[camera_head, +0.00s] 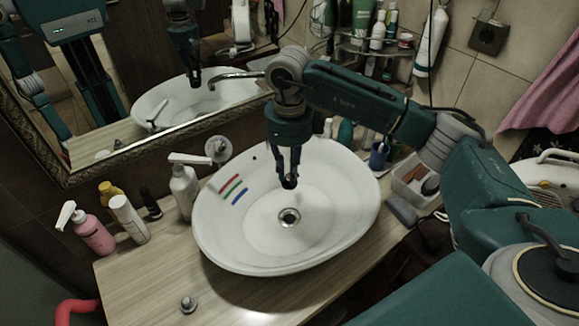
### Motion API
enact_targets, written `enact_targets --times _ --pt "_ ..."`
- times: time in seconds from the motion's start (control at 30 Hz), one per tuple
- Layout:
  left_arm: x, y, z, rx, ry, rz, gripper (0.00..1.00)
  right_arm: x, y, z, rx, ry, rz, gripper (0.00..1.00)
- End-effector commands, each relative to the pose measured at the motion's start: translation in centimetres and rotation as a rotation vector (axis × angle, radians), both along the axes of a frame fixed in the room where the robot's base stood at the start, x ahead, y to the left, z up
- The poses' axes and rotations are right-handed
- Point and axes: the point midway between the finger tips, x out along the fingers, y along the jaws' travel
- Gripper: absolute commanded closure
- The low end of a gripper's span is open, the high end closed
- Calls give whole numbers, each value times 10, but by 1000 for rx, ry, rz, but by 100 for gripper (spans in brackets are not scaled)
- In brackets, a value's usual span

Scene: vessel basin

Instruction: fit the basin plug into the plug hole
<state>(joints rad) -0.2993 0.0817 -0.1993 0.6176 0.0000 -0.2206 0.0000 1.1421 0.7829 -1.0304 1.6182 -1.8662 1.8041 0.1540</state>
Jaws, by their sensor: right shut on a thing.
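The white oval basin (340,235) stands on the wooden counter. Its plug hole (289,217) is a round metal-rimmed opening at the bottom and shows uncovered. My right gripper (288,177) points down over the basin, its fingers shut on a small dark round thing, which looks like the basin plug (290,182). It appears above and slightly behind the plug hole, apart from it; the exact height is hard to tell. The fingers hide part of the plug. My left gripper is not directly in view.
A small metallic knob-like piece (188,304) lies on the front left of the counter. A white pump bottle (184,186) stands close to the basin's left rim. Toothbrushes or coloured stripes (233,189) mark the basin's left inner wall.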

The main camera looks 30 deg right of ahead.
Motion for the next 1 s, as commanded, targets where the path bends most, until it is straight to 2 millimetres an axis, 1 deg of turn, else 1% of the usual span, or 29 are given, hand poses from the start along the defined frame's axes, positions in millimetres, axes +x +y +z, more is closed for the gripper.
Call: enact_targets --times 0.03,0.1,0.3,0.4,0.53,0.8,0.83,0.87,0.9,0.93,1.0 --pt "3 1 -7 1 -3 1 65 0 0 -10 -1 1 0 100" --pt "5 2 -11 1 -6 2 65 0 0 -19 0 0 0 100" --pt "5 2 -24 1 -7 2 65 0 0 -42 0 0 -1 100" --pt "5 1 -28 1 -7 2 65 0 0 -50 0 0 -1 100" --pt "4 0 -30 -1 -7 1 65 0 0 -54 1 -1 -1 100" --pt "2 -4 -30 -5 -4 -1 65 0 0 -54 1 -1 -1 100" --pt "1 -4 -30 -6 -3 -1 65 0 0 -54 1 -1 -1 78" --pt "1 -5 -30 -6 -3 -1 65 0 0 -54 1 -1 -1 72" --pt "1 -5 -30 -5 -2 -1 65 0 0 -54 1 -1 -1 64" --pt "0 -5 -30 -5 -2 -1 65 0 0 -54 1 -1 -1 62" --pt "0 -5 -30 -5 -1 -1 65 0 0 -54 1 -1 -1 62"
